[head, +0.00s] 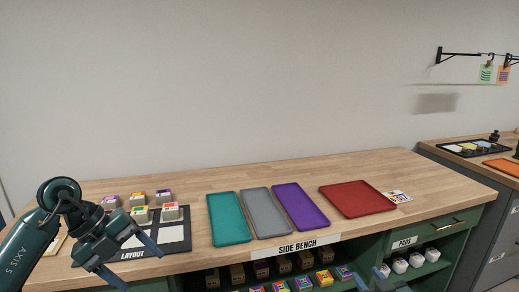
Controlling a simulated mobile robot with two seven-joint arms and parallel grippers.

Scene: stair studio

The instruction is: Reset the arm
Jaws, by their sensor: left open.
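My left arm comes in from the lower left in dark green, and its gripper (144,270) is open and empty. Its two blue-grey fingers are spread apart, in front of and over the left front part of the bench, near the black layout board (176,238). Part of my right gripper (372,279) shows at the bottom edge, right of centre, in front of the bench's shelves. Most of it is cut off by the frame, so its opening is unclear.
On the wooden bench (430,188), several small boxes (170,212) stand on and behind the layout board. Teal (229,219), grey (268,213), purple (300,206) and red (357,198) trays lie to its right. Cards (398,197) lie beside the red tray. Shelves below hold boxes.

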